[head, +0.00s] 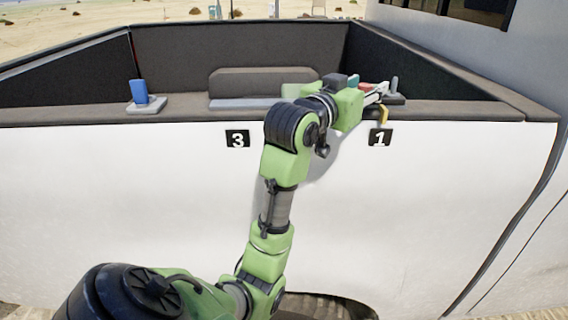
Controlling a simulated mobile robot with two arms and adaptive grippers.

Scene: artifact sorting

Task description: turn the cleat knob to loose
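My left gripper (381,92) is at the truck bed's side rail, above the label 1. Its fingers are small and partly hidden, so I cannot tell whether they are open or shut. A grey upright post (394,85) stands on a dark base right beside the fingertips; it may be the cleat knob, but I cannot tell its setting or whether the gripper touches it. A small red piece (366,86) shows just behind the gripper. A blue upright block (139,91) on a grey base (146,105) sits on the rail at the left. My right gripper is not in view.
A yellow hook-like piece (384,115) hangs at the rail below the gripper. The white truck side bears labels 3 (238,139) and 1 (380,138). A dark grey padded block (262,82) stands between them behind the rail. The rail between the blue block and this block is clear.

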